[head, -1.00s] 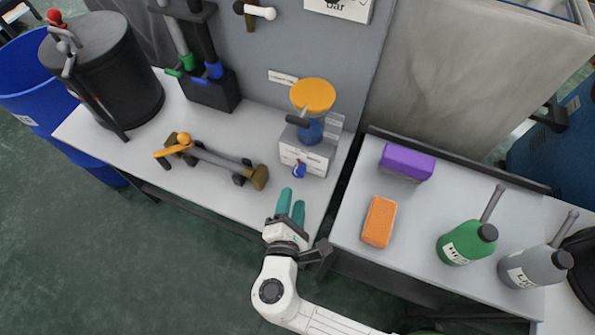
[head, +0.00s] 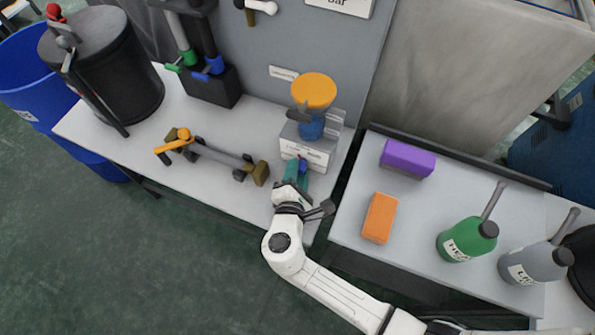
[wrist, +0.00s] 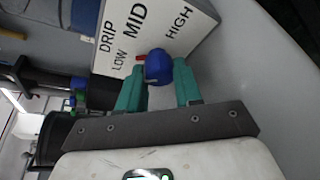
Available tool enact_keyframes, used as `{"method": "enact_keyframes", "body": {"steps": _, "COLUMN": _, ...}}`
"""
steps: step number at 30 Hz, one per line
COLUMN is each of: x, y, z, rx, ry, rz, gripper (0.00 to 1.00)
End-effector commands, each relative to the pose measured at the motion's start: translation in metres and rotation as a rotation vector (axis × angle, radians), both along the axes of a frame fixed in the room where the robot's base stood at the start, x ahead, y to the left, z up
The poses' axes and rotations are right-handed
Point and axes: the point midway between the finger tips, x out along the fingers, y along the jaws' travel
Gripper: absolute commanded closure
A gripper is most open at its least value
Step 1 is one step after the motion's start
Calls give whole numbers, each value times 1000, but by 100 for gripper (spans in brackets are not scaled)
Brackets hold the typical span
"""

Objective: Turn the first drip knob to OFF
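The drip knob is a blue knob (wrist: 158,66) with a small red pointer, on a white panel (wrist: 135,30) lettered DRIP, LOW, MID and HIGH. The pointer sits on the knob's upper left in the wrist view, towards LOW and MID. No OFF mark is readable. My gripper (wrist: 159,85) has its two teal fingers apart, one on each side of the knob; I cannot tell whether they touch it. In the head view my gripper (head: 297,172) is at the front of the white box (head: 306,150), partly hiding the knob.
A blue vessel with an orange top (head: 314,92) stands on the box. A brown and orange bar tool (head: 215,155) lies to the left on the table (head: 235,195). The right table (head: 345,225) holds an orange block (head: 379,218), a purple block (head: 407,158) and bottles.

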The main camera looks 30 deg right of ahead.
Motion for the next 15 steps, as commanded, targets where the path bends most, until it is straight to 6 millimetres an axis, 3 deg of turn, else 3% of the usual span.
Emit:
{"method": "enact_keyframes", "body": {"steps": 9, "x": -1, "y": 0, "z": -1, "rx": 0, "ry": 1, "rz": 0, "gripper": 97}}
{"method": "enact_keyframes", "body": {"steps": 15, "x": -1, "y": 0, "z": 0, "rx": -7, "ry": 12, "rz": 0, "gripper": 97}}
